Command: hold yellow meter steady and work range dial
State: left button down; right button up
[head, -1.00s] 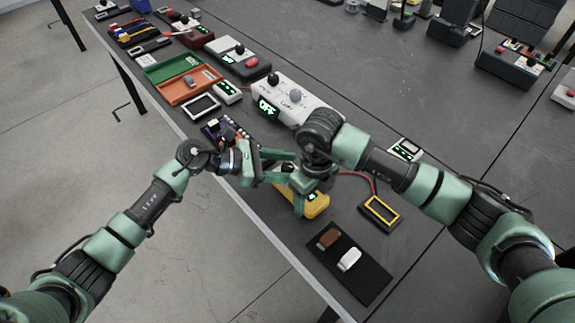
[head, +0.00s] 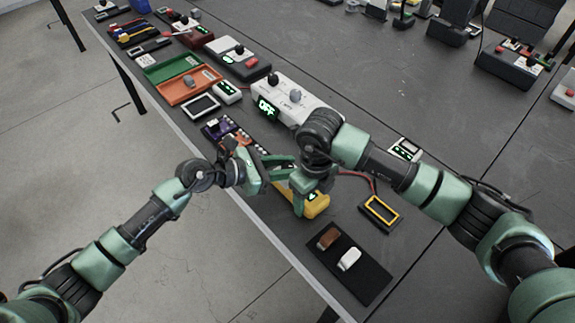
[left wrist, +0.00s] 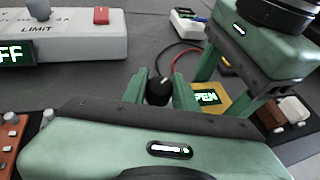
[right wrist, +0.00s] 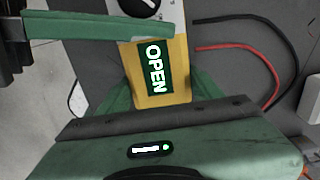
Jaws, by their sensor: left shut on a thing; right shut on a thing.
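The yellow meter (head: 317,207) sits near the table's front edge, partly hidden by my grippers. In the right wrist view its green screen (right wrist: 153,68) reads OPEN. My right gripper (head: 303,190) is shut on the meter, with its fingers on either side of the yellow body in the right wrist view (right wrist: 162,100). My left gripper (head: 290,168) is shut on the black range dial (left wrist: 158,90), which shows between its two fingertips in the left wrist view. The dial is mostly hidden in the head view.
A white power box (head: 292,102) with an OFF screen stands behind the grippers. A black mat (head: 340,264) with a brown and a white piece lies to the right front. A yellow-framed black block (head: 381,211) and red and black leads lie right of the meter.

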pick_arm(q)
jog(key=shift+s+d+n+t+y, duration=0.1)
jog(key=shift+n+t+y, duration=0.7)
jog(key=shift+n+t, duration=0.7)
jog(key=shift+y, duration=0.4)
jog(key=c, duration=1.1)
grip_release()
jog(key=shift+a, duration=0.2)
jog(key=v, duration=1.1)
jog(key=shift+s+a, duration=0.25)
jog(key=shift+s, duration=0.1)
